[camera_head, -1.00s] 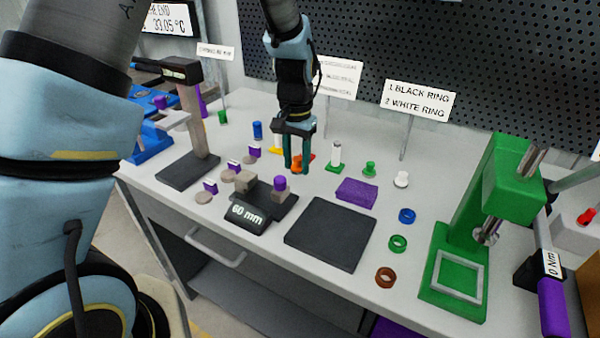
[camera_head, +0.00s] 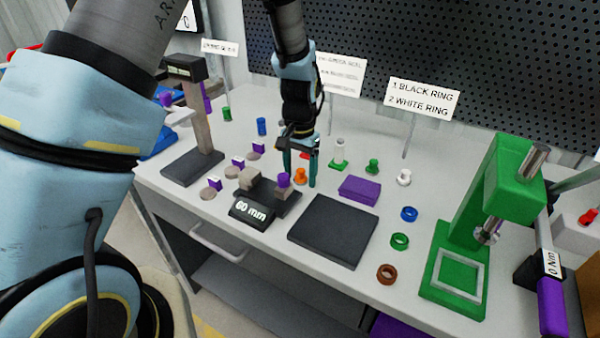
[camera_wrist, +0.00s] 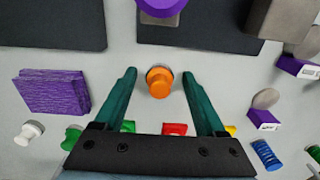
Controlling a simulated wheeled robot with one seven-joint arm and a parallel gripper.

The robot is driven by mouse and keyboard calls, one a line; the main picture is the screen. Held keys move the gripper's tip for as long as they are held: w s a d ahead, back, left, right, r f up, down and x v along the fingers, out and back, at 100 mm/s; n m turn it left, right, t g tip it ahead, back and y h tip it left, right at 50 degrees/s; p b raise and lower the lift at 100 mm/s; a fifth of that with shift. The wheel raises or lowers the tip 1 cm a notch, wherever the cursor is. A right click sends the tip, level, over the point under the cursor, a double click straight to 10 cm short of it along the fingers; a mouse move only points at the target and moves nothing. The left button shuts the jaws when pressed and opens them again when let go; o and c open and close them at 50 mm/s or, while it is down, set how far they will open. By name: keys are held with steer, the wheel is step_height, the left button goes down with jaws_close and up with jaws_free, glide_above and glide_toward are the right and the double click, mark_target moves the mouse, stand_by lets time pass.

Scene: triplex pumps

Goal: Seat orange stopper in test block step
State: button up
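The orange stopper (camera_head: 300,175) stands on the bench, just right of the dark block marked 60 mm (camera_head: 252,211). In the wrist view the stopper (camera_wrist: 159,82) sits between my fingertips, with a gap on each side. My gripper (camera_head: 300,182) is open and points down around the stopper; the wrist view shows its green fingers (camera_wrist: 158,76) apart. The dark block carries a grey block (camera_head: 248,178) and a purple-topped piece (camera_head: 284,181). I cannot make out a separate step on it.
A purple block (camera_head: 360,190) and a black plate (camera_head: 333,230) lie to the right. Small red, green and white parts stand behind my gripper. A green press (camera_head: 460,240) is at far right. Grey discs with purple tags lie left.

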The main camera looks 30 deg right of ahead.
mark_target(300, 171)
steer(key=shift+r, duration=0.1)
step_height(300, 171, up, 12)
steer(key=b, duration=0.3)
stand_by(0.3)
